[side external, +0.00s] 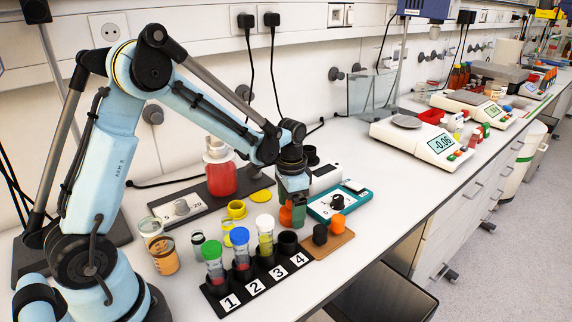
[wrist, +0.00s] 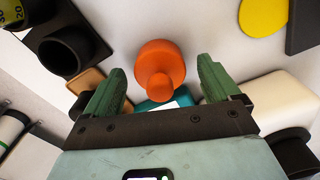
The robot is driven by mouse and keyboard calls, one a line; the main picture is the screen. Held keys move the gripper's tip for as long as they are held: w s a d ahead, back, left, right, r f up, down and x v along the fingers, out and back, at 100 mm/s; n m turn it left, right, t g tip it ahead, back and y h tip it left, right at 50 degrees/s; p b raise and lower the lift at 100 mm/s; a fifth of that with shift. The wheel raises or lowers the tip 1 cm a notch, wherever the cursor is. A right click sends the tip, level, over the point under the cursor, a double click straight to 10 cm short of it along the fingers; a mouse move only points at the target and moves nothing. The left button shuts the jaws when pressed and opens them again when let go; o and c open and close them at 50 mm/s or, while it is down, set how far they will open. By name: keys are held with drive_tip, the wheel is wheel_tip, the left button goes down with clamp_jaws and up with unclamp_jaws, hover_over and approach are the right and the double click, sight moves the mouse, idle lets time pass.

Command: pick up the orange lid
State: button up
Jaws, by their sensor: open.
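The orange lid (wrist: 160,57), a rounded piece with a small knob, shows in the wrist view between my two green fingers. In the side view the orange lid (side external: 286,216) is beside the fingers, low near the bench and partly covered by them. My gripper (wrist: 161,78) is open, with one finger to each side of the lid and clear space between. In the side view my gripper (side external: 293,208) points down over the bench behind the numbered rack. I cannot tell how far the fingertips are above the bench.
The black numbered rack (side external: 215,307) with capped vials stands in front. A wooden tray (side external: 316,251) with a black and an orange piece is to the right. A teal device (side external: 322,210) is close by. A yellow disc (side external: 261,196) and red bottle (side external: 222,180) stand behind left.

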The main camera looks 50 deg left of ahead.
drive_tip(key=c, duration=1.1)
drive_tip(key=shift+r, duration=0.1)
